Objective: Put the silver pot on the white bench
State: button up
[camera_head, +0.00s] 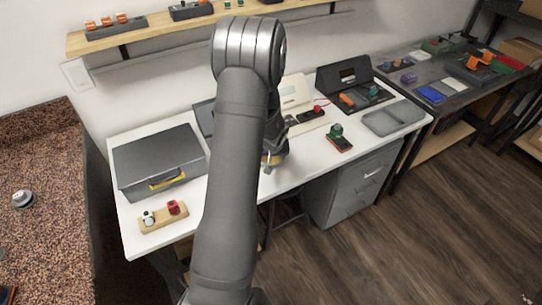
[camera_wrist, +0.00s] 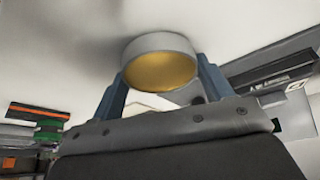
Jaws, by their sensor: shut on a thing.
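The silver pot (camera_wrist: 160,66) is a short round can with a grey metal wall and a yellow-brown face. In the wrist view it sits between the two blue fingers of my gripper (camera_wrist: 162,84), which is shut on it. In the head view my gripper (camera_head: 271,157) is over the middle of the white bench (camera_head: 300,167), partly hidden behind my arm. A soft shadow lies beside the pot on the white surface in the wrist view. I cannot tell whether the pot touches the bench.
A grey toolbox (camera_head: 158,160) and a wooden block with two small parts (camera_head: 163,217) stand on the bench's left. A dark part with a green top (camera_head: 338,140) and a grey tray (camera_head: 393,118) are on the right. Another round silver part (camera_head: 23,199) lies on the speckled counter (camera_head: 50,150).

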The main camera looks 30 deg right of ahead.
jog(key=shift+f, duration=0.1)
jog(key=o, duration=1.1)
jog(key=shift+s+r, duration=0.1)
jog(key=shift+r, duration=0.4)
jog(key=v, duration=1.1)
jog(key=x, duration=1.2)
jog(key=shift+s+a+f, duration=0.1)
jog(key=shift+f, duration=0.05)
jog(key=shift+r, duration=0.2)
